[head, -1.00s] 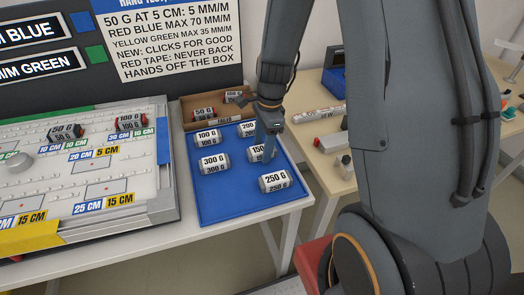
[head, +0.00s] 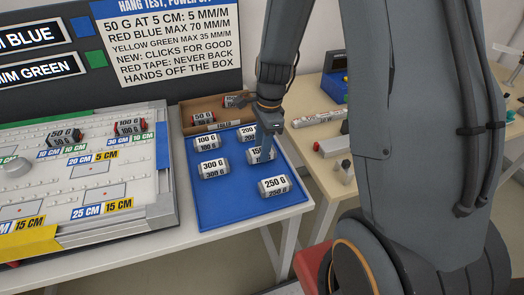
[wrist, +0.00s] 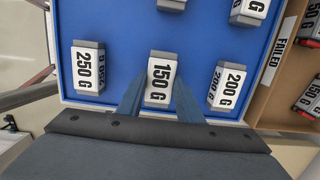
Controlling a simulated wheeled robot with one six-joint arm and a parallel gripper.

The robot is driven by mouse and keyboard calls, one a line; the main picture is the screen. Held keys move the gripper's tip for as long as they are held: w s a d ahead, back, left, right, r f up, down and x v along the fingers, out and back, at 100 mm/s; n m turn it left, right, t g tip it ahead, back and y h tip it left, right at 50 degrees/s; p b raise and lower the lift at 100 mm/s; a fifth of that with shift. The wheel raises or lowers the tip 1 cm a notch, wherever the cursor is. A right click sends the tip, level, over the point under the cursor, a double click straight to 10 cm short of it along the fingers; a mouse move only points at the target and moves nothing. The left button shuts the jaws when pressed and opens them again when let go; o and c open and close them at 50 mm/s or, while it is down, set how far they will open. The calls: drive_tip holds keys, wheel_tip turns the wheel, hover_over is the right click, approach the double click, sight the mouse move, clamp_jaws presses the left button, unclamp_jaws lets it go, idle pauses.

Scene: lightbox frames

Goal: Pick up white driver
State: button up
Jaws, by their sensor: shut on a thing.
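My gripper (wrist: 159,98) is over the blue tray, its two blue fingers on either side of the 150 G weight (wrist: 162,72), shut on it. The weight is a grey block with a white label, and seems to rest on the tray or just above it; I cannot tell which. In the head view my gripper (head: 268,150) partly hides the 150 G weight (head: 255,155). I cannot make out a clear white driver. A pale bar with a red end (head: 332,146) lies on the right table; I cannot tell what it is.
The blue tray (head: 225,212) also holds the 250 G weight (head: 273,187), 300 G weight (head: 213,168), 100 G weight (head: 207,143) and 200 G weight (wrist: 229,86). A brown FAILED box (head: 187,122) stands behind. A white board (head: 130,180) is left of the tray.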

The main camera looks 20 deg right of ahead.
wheel_tip(320, 180, up, 8)
drive_tip(key=shift+r+b, duration=0.1)
drive_tip(key=shift+b, duration=0.65)
drive_tip(key=shift+r, duration=0.3)
drive_tip(key=shift+s, duration=0.15)
